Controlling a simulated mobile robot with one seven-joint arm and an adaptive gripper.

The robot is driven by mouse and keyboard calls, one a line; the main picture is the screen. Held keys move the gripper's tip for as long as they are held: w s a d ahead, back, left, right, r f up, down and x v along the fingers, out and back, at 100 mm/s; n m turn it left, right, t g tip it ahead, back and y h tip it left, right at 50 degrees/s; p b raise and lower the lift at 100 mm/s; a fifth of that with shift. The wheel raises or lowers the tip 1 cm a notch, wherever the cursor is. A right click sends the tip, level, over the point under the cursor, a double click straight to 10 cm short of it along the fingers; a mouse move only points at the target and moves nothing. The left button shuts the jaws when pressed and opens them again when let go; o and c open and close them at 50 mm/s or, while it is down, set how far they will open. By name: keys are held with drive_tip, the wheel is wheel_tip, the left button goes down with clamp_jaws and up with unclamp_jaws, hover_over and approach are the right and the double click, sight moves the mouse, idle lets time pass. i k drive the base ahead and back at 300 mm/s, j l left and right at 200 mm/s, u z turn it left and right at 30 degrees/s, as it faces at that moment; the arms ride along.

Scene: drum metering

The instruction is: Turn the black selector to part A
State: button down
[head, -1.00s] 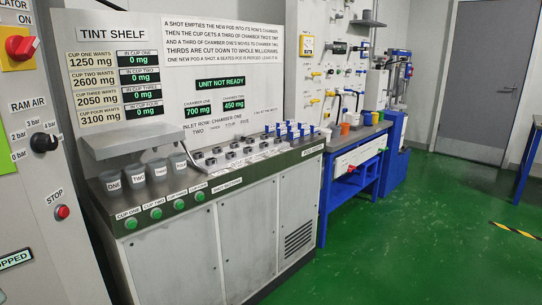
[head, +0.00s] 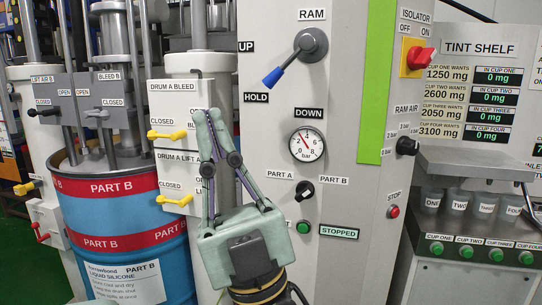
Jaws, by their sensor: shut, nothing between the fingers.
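The black selector (head: 304,190) is on the pale front panel, below the pressure gauge. The "PART A" label (head: 280,175) is at its upper left and the "PART B" label (head: 333,181) at its upper right. Its handle looks tilted up to the right, toward "PART B", but it is small in the picture. My gripper (head: 207,112) points upward left of the selector, with its fingertips together and nothing between them. It appears in front of the drum lift labels and is clear of the selector.
A green button (head: 303,227) is just below the selector, with a "STOPPED" sign (head: 339,232) beside it. The blue-handled RAM lever (head: 292,61) is above the gauge (head: 307,145). Yellow valve handles (head: 167,134) and the Part B drum (head: 115,220) are left of my gripper.

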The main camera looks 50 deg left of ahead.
sight(305, 190)
drive_tip(key=i+j+u, duration=0.1)
drive_tip(key=u, duration=1.1)
